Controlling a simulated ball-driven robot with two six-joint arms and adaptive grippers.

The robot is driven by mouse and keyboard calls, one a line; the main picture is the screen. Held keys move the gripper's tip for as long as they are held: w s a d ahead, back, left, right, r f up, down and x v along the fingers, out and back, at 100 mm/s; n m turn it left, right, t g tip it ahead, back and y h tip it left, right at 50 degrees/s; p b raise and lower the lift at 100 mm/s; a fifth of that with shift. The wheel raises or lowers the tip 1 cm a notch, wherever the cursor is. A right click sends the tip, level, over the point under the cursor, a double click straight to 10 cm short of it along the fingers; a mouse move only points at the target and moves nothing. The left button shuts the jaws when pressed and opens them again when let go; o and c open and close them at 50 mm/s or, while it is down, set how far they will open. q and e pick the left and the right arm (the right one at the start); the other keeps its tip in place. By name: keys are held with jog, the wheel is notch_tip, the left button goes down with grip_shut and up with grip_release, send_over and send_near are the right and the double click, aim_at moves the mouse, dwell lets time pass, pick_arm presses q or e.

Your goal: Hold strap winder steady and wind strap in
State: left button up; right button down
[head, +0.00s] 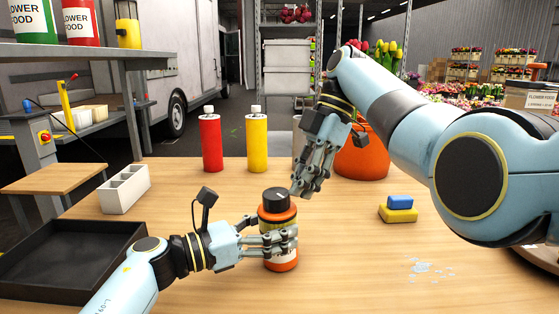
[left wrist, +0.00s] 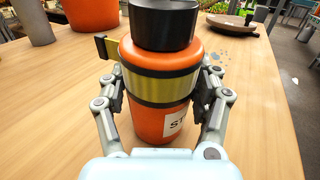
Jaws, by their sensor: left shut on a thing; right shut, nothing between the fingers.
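The strap winder (head: 279,210) is an orange cylinder with a dark knob on top and a yellow band with dark edges around its middle. It stands upright on the wooden table. In the left wrist view the strap winder (left wrist: 158,118) fills the middle, with a short yellow strap end (left wrist: 106,46) sticking out on its left and part of a white label low down. My left gripper (head: 284,240) is shut around its body; its fingers (left wrist: 164,100) sit on both sides. My right gripper (head: 308,185) is shut and empty, above and right of the knob.
A red bottle (head: 211,143) and a yellow bottle (head: 257,143) stand behind. An orange pot (head: 362,160) with tulips is at the back. A sponge (head: 398,213), a white divided box (head: 124,189) and a black tray (head: 70,265) lie around. A small puddle (head: 430,268) is front right.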

notch_tip(320, 180, up, 7)
jog(key=w+a, duration=0.2)
notch_tip(320, 180, down, 7)
jog(key=shift+w+d, duration=0.3)
jog(key=shift+w, duration=0.05)
jog(key=shift+s+a, duration=0.4)
jog(key=shift+s, duration=0.15)
dwell(0.7)
jog(key=shift+s+d, duration=0.1)
jog(key=shift+s+d, duration=0.35)
jog(key=shift+s, duration=0.8)
dwell(0.4)
